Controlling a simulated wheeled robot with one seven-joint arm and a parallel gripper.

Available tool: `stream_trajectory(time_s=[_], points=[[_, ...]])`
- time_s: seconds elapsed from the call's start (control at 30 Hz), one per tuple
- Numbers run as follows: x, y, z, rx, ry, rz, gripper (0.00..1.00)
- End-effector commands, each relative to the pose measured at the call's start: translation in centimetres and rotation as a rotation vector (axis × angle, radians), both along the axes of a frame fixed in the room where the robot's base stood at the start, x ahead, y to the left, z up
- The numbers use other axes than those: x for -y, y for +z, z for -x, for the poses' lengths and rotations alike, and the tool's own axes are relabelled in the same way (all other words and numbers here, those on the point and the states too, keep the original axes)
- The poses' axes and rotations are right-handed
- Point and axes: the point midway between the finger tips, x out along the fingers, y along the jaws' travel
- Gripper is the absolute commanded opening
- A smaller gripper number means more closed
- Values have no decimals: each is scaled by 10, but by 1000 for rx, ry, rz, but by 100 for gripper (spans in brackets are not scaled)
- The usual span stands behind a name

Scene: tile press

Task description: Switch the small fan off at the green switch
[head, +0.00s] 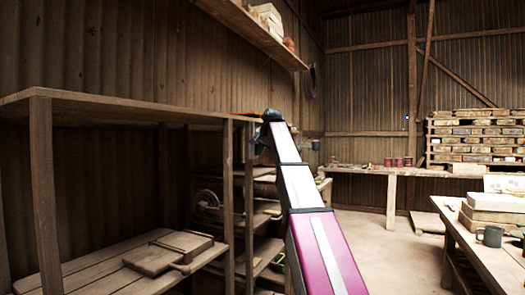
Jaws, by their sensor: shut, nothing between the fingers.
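In the head view my arm reaches up and away from the lower middle, and its dark far end is in front of the right end of the wooden rack. The fingers of my gripper cannot be made out there. A dark round object (207,204) stands inside the rack, left of the arm; I cannot tell whether it is the small fan. Another dark round shape (311,81) is on the far wall below the high shelf. No green switch can be made out, and part of the rack behind my arm is hidden.
The wooden rack (130,103) fills the left side, with a board (168,252) on its lower shelf. A high shelf (255,32) juts out above. A bench (391,188) runs along the back. A table (480,250) with a mug (490,236) stands right.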

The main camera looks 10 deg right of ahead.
Motion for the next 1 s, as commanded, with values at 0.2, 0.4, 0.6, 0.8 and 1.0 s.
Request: stream_trajectory(time_s=[0.2, 0.4, 0.6, 0.8, 1.0], points=[[-1, 0, 0, 9, 0, -11, 0], [-1, 3, -1, 9, 0, -11, 0], [-1, 12, -1, 10, 0, -12, 0], [-1, 17, -1, 10, 1, -13, 0], [-2, 17, -2, 11, 1, -14, 0]])
